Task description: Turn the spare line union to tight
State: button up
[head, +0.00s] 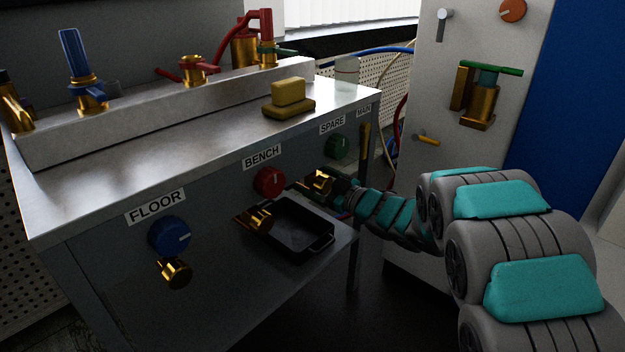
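The spare line union (319,180) is a small brass fitting on the dark front panel, below the SPARE label (332,124) and its green knob (339,146). My arm reaches in from the right. My gripper (334,184) is at the union's right side, small and dark in the picture. It looks very close to the brass or touching it, but I cannot tell whether its fingers are around the union. The fingers are mostly hidden, so I cannot see whether they are open or shut. The union's turn position is too small to read.
Left of it are the BENCH red knob (269,182) with its brass union (252,220), and the FLOOR blue knob (169,236) with its union (174,273). A black tray (318,250) sits on the lower shelf. A yellow sponge-like block (289,101) lies on the worktop.

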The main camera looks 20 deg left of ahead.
grip_shut()
dwell(0.6)
jog(key=shift+r+p, duration=0.1)
jog(key=shift+p, duration=0.25)
